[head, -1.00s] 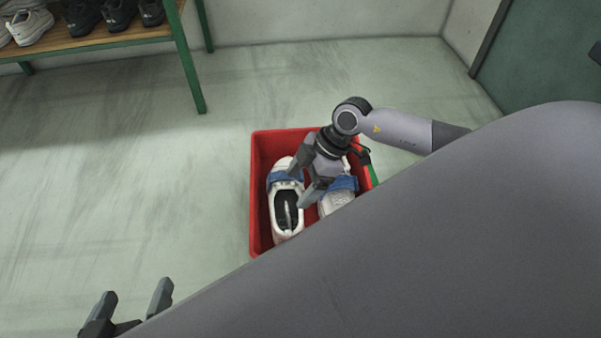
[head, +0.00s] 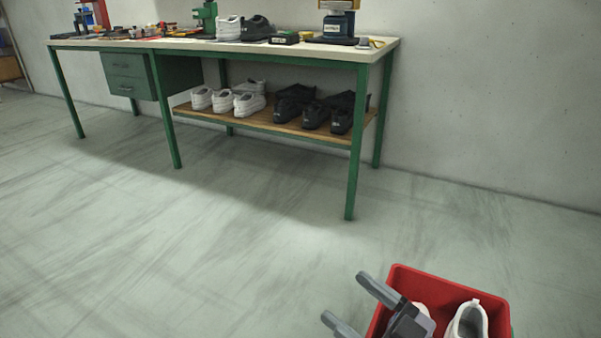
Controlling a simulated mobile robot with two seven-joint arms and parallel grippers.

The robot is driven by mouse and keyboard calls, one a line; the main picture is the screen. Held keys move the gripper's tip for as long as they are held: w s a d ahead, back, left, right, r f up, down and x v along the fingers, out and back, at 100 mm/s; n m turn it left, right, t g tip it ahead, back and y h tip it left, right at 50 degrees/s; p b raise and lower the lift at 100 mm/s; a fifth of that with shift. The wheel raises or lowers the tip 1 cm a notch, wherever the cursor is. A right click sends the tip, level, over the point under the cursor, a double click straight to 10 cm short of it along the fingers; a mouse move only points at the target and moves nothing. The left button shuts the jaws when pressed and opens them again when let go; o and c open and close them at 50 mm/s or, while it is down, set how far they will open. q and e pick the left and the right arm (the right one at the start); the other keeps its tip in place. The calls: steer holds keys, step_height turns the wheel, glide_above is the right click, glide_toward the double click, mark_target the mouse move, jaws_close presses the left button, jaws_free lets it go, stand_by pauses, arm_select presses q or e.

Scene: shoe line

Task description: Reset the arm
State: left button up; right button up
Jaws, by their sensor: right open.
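My right gripper (head: 344,297) shows at the bottom edge, over the left side of a red box (head: 450,286). Its two grey fingers are apart with nothing between them, pointing up and left past the box wall. A white shoe (head: 470,318) is in the box on the right. Another white shoe is mostly hidden behind the gripper. The picture's lower edge cuts off the box and the gripper's arm. My left gripper is not in view.
A green-framed workbench (head: 280,46) stands against the wall, with tools and shoes on top. White shoes (head: 222,101) and black shoes (head: 313,114) sit on its lower wooden shelf (head: 283,126). The floor (head: 190,240) between bench and box is clear.

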steer(key=s+d+f+m+g+h, duration=0.2)
steer(key=s+d+f+m+h, duration=0.1)
steer(key=s+f+m+h, duration=0.5)
arm_select(q)
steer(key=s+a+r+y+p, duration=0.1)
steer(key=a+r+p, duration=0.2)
steer(key=p, duration=0.6)
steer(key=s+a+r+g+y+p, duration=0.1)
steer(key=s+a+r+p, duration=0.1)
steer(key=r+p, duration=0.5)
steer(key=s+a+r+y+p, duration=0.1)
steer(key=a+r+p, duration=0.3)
steer(key=p, duration=0.9)
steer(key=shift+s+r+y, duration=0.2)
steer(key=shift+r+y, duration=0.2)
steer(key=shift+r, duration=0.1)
arm_select(e)
steer(key=s+d+r+h, duration=0.1)
steer(key=d+r+h, duration=0.1)
steer(key=d+r, duration=0.2)
steer(key=s+d+r+g+h, duration=0.1)
steer(key=d+r, duration=0.4)
steer(key=r, duration=0.5)
steer(key=shift+s+h, duration=0.6)
steer(key=shift+h, duration=0.2)
